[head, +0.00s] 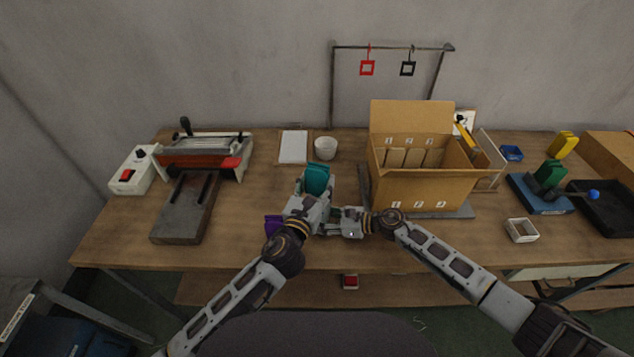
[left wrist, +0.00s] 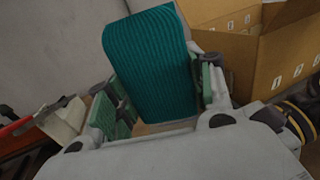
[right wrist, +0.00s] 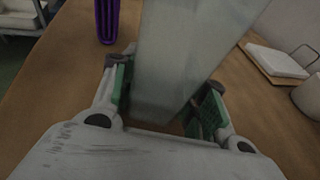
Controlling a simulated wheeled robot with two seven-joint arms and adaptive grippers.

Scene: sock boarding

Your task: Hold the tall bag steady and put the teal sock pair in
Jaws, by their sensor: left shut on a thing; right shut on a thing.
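The teal sock pair (head: 317,178) stands upright over the table, left of the carton. My left gripper (head: 311,203) is shut on it; the ribbed teal fabric also fills the space between the fingers in the left wrist view (left wrist: 152,65). My right gripper (head: 338,220) is low over the table just right of the left one. In the right wrist view it is shut on the tall, pale, translucent bag (right wrist: 185,60), which rises between the green finger pads. The bag is mostly hidden in the head view. I cannot tell whether the socks' lower end is inside it.
An open cardboard carton (head: 415,190) stands right of my grippers. A purple item (head: 273,224) is close left of them. A white cup (head: 325,148) and a white pad (head: 293,146) are behind. A sealer-like machine (head: 205,152) is at the left.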

